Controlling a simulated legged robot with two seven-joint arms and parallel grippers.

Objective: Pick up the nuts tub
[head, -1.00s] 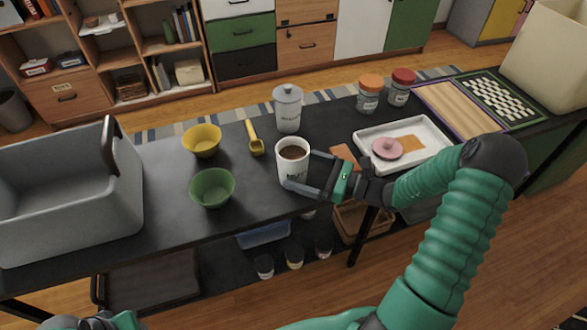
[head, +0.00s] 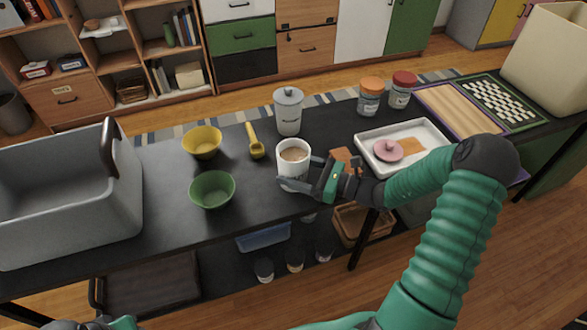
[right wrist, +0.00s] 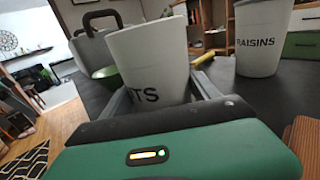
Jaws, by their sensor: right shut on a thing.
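The nuts tub (head: 293,166) is a white tapered cup with light brown contents, on or just over the dark counter. In the right wrist view the nuts tub (right wrist: 150,58) shows the letters "TS". My right gripper (head: 298,176) is shut on its side wall, one finger on each side. In the right wrist view my gripper (right wrist: 158,100) has the tub between its fingers. The tub's base is hidden there, so I cannot tell if it is clear of the counter.
A lidded white canister (head: 288,112) stands behind the tub. A yellow scoop (head: 255,142), yellow bowl (head: 202,142) and green bowl (head: 212,189) lie left. A grey bin (head: 70,200) fills the left end.

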